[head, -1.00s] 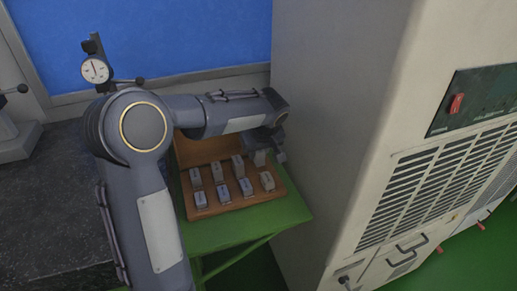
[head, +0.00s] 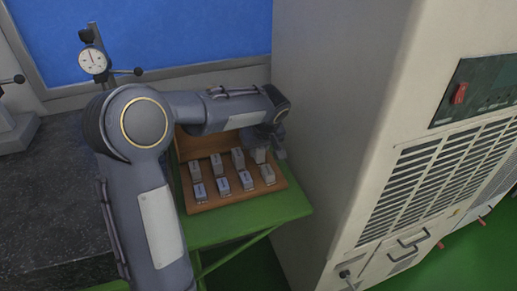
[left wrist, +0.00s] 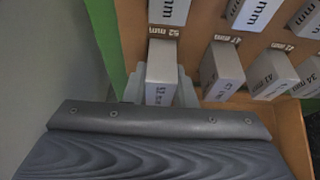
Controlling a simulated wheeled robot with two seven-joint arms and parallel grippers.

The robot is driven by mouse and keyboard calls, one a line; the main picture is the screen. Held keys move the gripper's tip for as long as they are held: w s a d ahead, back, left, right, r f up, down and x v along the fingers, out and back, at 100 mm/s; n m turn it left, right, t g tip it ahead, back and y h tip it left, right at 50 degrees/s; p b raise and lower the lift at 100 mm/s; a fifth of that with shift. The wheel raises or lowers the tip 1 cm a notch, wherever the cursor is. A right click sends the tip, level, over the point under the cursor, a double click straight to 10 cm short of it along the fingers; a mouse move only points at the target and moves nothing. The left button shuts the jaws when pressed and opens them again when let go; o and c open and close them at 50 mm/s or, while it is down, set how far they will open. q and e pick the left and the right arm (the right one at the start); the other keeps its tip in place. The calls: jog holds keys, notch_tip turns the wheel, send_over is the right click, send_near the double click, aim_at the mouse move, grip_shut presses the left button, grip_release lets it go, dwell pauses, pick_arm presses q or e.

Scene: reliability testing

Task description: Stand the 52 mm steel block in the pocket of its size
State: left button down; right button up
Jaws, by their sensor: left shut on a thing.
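A steel block (left wrist: 160,73) stands between the fingers of my left gripper (left wrist: 160,92) in the left wrist view. Its front face carries a size mark that appears to read 52 mm. The gripper is shut on it. In the head view the left gripper (head: 264,146) is at the back right of the wooden case (head: 238,203), with the block (head: 258,156) just below it. A 52 mm label (left wrist: 163,32) is on the wood beyond the block in the left wrist view. The block's lower end is hidden, so I cannot tell whether it is seated. My right gripper is not in view.
Several other marked blocks (head: 222,186) stand in rows in the case, close to the held one. The case is on a green table (head: 240,222). A tall beige cabinet (head: 330,130) rises close on the right. A dial gauge (head: 92,60) stands at the left.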

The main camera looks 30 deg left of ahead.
pick_arm(q)
jog(key=shift+f, duration=0.1)
jog(key=c, duration=1.1)
grip_release()
